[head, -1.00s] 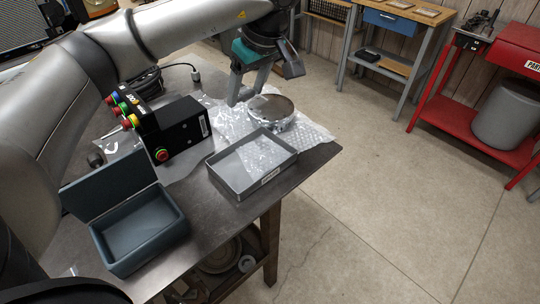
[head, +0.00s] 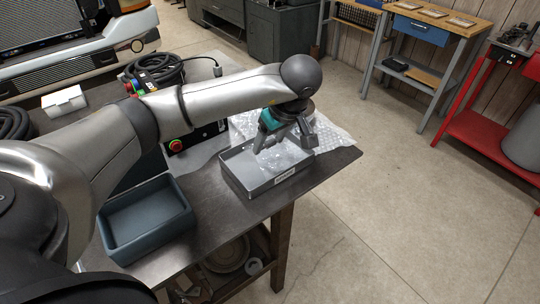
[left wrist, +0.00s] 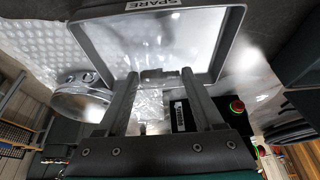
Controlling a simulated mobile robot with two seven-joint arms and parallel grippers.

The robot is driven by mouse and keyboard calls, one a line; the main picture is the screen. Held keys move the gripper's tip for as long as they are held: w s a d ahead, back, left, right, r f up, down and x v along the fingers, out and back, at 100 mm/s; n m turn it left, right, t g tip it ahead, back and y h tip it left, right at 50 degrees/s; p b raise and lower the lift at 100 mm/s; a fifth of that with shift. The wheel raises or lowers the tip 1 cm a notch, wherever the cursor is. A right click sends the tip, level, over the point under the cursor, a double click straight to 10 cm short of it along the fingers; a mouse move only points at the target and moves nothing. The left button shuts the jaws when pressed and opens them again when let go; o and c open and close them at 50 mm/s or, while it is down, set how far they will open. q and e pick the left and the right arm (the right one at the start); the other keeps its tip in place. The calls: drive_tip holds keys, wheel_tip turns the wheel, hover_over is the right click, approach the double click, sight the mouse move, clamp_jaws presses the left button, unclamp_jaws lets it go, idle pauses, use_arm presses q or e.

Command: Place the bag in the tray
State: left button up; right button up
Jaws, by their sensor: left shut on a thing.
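The grey open tray (head: 285,185) with a label on its front wall sits near the table's right end. In the left wrist view the tray (left wrist: 232,45) shows a "SPARE" label and a pale inside. My left gripper (head: 285,146) is over the tray, pointing down. In the left wrist view its fingers (left wrist: 158,75) are shut on the clear bag (left wrist: 152,100), which is glossy and hard to make out. The bag (head: 276,160) shows faintly below the fingers in the head view. I cannot tell whether it touches the tray floor. My right gripper is not in view.
Bubble wrap (head: 330,135) lies behind the tray, with a round metal tin (left wrist: 78,104) on it. A black control box with a red button (head: 176,146) is partly hidden behind my arm. A blue-grey open box (head: 150,215) stands at front left.

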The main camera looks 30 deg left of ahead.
sight(272, 151)
use_arm(q)
drive_tip(key=shift+f, duration=2.35)
drive_tip(key=shift+f+b, duration=0.15)
drive_tip(key=shift+b, duration=0.2)
drive_tip(key=o, duration=1.3)
drive_tip(key=shift+r, duration=0.25)
drive_tip(key=shift+p+v, duration=1.05)
drive_tip(key=shift+v, duration=4.85)
